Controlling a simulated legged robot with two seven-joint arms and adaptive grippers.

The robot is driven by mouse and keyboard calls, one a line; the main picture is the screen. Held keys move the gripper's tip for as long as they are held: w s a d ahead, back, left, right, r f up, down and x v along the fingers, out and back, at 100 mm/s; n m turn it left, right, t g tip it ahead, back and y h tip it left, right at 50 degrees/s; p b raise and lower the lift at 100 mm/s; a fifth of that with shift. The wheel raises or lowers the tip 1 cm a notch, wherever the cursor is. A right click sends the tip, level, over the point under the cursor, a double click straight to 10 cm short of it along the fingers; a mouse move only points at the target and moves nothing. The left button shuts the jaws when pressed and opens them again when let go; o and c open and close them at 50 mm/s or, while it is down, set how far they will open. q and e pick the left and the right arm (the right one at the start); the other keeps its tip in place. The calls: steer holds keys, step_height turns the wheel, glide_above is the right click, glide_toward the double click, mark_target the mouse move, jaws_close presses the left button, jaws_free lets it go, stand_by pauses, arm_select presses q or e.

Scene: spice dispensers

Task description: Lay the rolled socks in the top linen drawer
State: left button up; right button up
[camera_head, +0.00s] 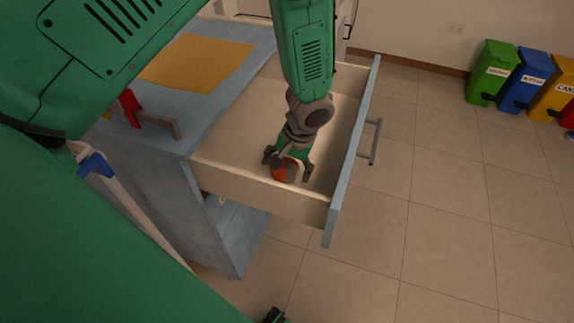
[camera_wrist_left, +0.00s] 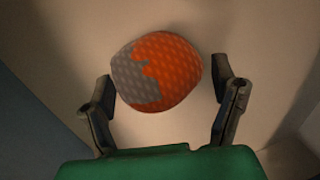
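The rolled socks (camera_head: 286,170) are an orange and grey ball inside the pulled-out top drawer (camera_head: 262,186) of a blue cabinet, near its front side wall. They also show in the left wrist view (camera_wrist_left: 158,72), resting on the pale drawer floor. My left gripper (camera_head: 288,172) reaches down into the drawer over the socks. In the left wrist view its two fingers (camera_wrist_left: 164,98) are spread on either side of the ball, with a gap on both sides. A small dark piece at the bottom edge of the head view may be part of my right gripper (camera_head: 273,315).
A yellow cloth (camera_head: 198,63) and a red and grey object (camera_head: 145,115) lie on the cabinet top. The drawer front with its grey handle (camera_head: 374,142) juts out over open tiled floor. Green, blue and yellow bins (camera_head: 523,80) stand at the far right wall.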

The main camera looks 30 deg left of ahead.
mark_target(297, 167)
arm_select(q)
steer(key=p+v, duration=0.2)
steer(key=v, duration=1)
steer(key=shift+r, duration=0.15)
stand_by(0.3)
